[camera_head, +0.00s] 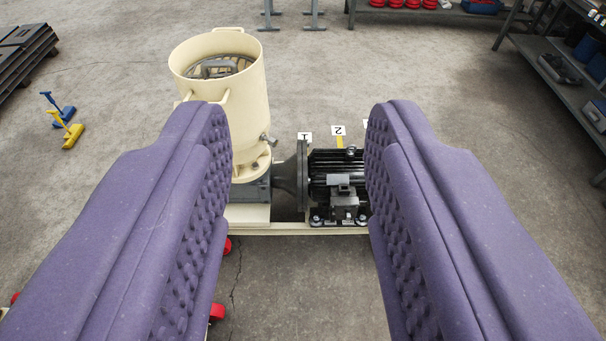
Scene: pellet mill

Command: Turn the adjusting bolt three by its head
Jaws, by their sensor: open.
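My gripper (299,122) is open, with its two purple padded fingers wide apart and nothing between them. Beyond them stands the pellet mill, with a cream drum (262,97) and a black finned motor (325,160) on a cream base frame. Tags marked 1 (304,136) and 2 (338,130) stand behind the motor. The edge of another white tag (366,124) shows beside the right finger, its number hidden. I cannot make out adjusting bolt three; the right finger covers the motor's right end.
Blue (58,106) and yellow (70,132) tools stand on the floor at left. A dark rack (25,58) is at the far left, grey shelving (560,90) at right. Red wheels (217,311) show near the left finger. Concrete floor (300,285) in front of the frame is clear.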

